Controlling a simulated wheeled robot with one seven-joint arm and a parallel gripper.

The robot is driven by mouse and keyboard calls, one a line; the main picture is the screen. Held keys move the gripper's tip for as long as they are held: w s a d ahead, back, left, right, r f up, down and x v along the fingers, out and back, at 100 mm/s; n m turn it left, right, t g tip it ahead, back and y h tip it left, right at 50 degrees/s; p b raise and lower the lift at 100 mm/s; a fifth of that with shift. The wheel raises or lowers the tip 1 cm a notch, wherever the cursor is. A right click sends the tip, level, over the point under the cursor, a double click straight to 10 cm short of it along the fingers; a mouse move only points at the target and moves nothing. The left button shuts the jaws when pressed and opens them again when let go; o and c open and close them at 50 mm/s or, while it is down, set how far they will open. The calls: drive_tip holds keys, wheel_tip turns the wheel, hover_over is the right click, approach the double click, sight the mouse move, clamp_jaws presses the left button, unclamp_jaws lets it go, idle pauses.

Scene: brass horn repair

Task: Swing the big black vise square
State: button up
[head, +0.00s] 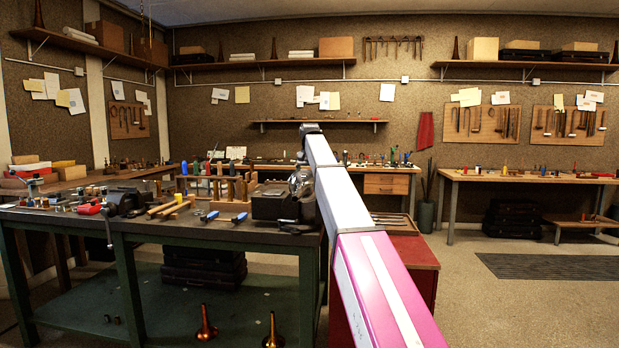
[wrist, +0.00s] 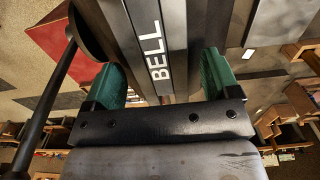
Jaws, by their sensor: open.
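The big black vise (head: 269,207) stands at the right end of the green-legged workbench, and my arm covers part of its right side. In the head view my gripper (head: 301,185) is at the vise's upper right and small. A dark rod with a round knob (wrist: 87,32) runs along the left of the wrist view.
A red cabinet (head: 413,252) stands close to the right of the big vise. The floor (head: 480,310) further right is open.

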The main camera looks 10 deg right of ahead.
wheel_tip(320, 180, up, 7)
drive_tip(key=shift+r, duration=0.15)
drive_tip(key=shift+a, duration=0.1)
idle(0.3)
